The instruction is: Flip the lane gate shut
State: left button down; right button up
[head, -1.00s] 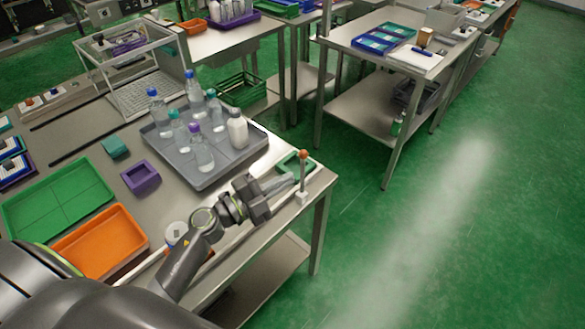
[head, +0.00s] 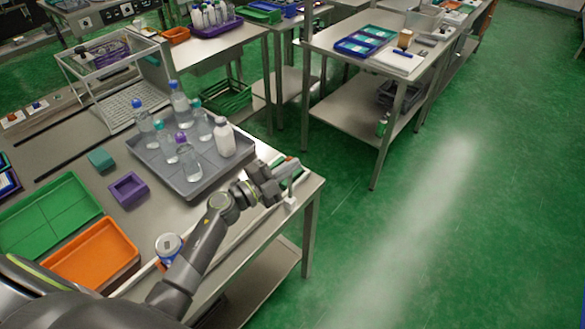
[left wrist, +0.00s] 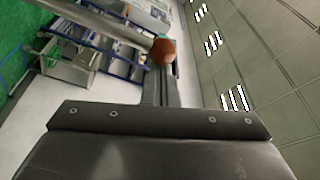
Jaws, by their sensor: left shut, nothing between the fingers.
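The lane gate shows as a pale post foot (head: 291,202) at the end of a rail along the table's right edge. In the left wrist view its pale rod comes in from the upper left and ends in a red-brown ball (left wrist: 163,51), right by the fingertips. Whether they touch I cannot tell. My left gripper (head: 292,167) is shut and empty, over the upper part of the gate in the head view and hiding its ball there. Its closed fingers also show in the left wrist view (left wrist: 160,76). My right gripper is not in view.
A grey tray (head: 190,190) of bottles stands close behind the left gripper. A white round container (head: 168,245) stands near my left forearm. An orange tray (head: 95,262), a green tray (head: 45,215) and a purple box (head: 128,190) lie to the left. The floor right of the table is clear.

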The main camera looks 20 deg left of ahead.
pick_arm(q)
jog(key=w+a+n+t+b, duration=0.1)
jog(key=w+a+n, duration=0.1)
jog(key=a+n, duration=0.3)
jog(key=shift+a+f, duration=0.25)
jog(key=shift+a, duration=0.35)
jog(key=shift+w, duration=0.1)
notch_tip(320, 180, up, 10)
jog(key=p, duration=0.2)
jog(key=shift+p, duration=0.3)
